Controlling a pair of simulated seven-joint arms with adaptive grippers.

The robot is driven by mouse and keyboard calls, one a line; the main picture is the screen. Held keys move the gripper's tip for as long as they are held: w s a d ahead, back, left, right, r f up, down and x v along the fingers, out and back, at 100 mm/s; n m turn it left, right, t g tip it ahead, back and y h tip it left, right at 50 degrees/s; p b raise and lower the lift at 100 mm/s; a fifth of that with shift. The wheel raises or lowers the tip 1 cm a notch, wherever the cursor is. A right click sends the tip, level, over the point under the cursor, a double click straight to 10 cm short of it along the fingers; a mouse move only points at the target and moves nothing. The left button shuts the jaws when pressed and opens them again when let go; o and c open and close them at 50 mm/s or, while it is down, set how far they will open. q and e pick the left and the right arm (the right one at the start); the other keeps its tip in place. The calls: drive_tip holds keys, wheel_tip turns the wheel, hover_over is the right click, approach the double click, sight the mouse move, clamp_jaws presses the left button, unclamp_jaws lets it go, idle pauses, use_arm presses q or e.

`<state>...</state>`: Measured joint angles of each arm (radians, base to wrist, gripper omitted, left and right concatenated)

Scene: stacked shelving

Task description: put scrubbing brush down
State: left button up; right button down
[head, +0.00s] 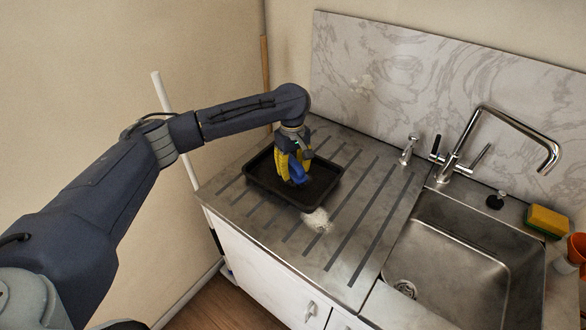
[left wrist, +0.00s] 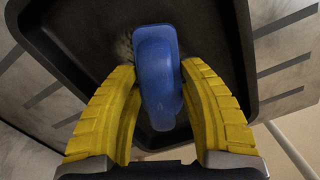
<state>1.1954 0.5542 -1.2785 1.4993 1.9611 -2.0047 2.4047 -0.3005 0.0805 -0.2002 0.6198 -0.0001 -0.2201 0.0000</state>
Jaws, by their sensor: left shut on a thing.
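The scrubbing brush (head: 298,172) has a blue handle and is held by my left gripper (head: 293,168), whose yellow fingers close on it. In the left wrist view the blue brush (left wrist: 158,75) sits between the two yellow fingers of the left gripper (left wrist: 158,95), with a bit of bristle showing at its upper left. The brush is over the inside of a black tray (head: 258,188), which also shows in the left wrist view (left wrist: 240,60). I cannot tell whether the brush touches the tray floor. My right gripper is not in view.
The tray lies on a steel draining board (head: 350,235) with dark grooves. A whitish tuft (head: 318,220) lies just in front of the tray. To the right are a sink (head: 455,260), a tall tap (head: 520,125), a yellow-green sponge (head: 546,221) and orange items (head: 578,247).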

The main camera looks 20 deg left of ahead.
sight(292, 158)
use_arm(q)
drive_tip(key=o, duration=1.4)
drive_tip(key=shift+f, duration=0.1)
drive_tip(key=shift+c, duration=0.2)
drive_tip(key=r, duration=1.2)
drive_tip(key=shift+w+a+r, duration=0.15)
drive_tip(key=shift+w+a, duration=0.05)
drive_tip(key=shift+w, duration=0.05)
